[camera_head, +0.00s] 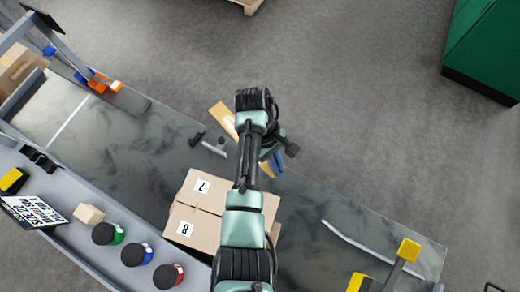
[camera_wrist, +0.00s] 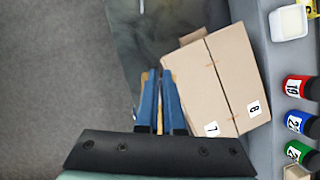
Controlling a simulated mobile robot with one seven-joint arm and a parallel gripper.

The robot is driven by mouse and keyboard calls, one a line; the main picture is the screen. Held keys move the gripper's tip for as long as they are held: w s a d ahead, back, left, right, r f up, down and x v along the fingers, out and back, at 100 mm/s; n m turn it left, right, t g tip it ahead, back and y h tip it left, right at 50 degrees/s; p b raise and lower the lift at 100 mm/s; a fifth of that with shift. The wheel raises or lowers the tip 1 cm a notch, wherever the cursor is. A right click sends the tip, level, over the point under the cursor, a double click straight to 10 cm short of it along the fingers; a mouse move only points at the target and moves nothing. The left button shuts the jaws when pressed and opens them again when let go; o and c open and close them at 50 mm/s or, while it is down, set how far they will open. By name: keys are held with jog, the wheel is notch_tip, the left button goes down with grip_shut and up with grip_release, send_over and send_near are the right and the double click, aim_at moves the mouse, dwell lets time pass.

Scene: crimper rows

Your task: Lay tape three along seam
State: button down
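A cardboard box (camera_head: 205,192) with labels 7 and 8 stands on the grey table, under my arm. It also shows in the wrist view (camera_wrist: 198,80). A seam (camera_head: 198,209) runs across its top between the labels. My gripper (camera_wrist: 160,78) points down with blue fingers close together, beside the box at its left in the wrist view. A tan strip (camera_head: 224,118) sticks out past my wrist, and part of it shows between the fingers (camera_wrist: 160,112). The fingers appear shut on it, mostly hiding it. I cannot make out a tape marked three.
Black-capped jars with green (camera_head: 108,233), blue (camera_head: 137,254) and red (camera_head: 168,275) bands stand on the front ledge, near a small tan block (camera_head: 89,214). A yellow-headed tool (camera_head: 409,250) is at right. The table's middle right is mostly clear.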

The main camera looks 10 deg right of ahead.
jog(key=s+a+f+n+t+p, duration=0.1)
jog(key=s+a+f+n, duration=0.2)
jog(key=s, duration=0.4)
jog(key=s+a+f+n+t+h+p, duration=0.1)
jog(key=s+a+f+n, duration=0.2)
jog(key=s+f, duration=0.2)
jog(key=shift+s+a, duration=0.4)
jog(key=shift+s, duration=0.45)
jog(key=shift+p, duration=0.45)
jog(key=shift+f+b, duration=2.95)
jog(key=shift+f, duration=1.1)
jog(key=c, duration=1)
grip_release()
jog(key=shift+o, duration=0.2)
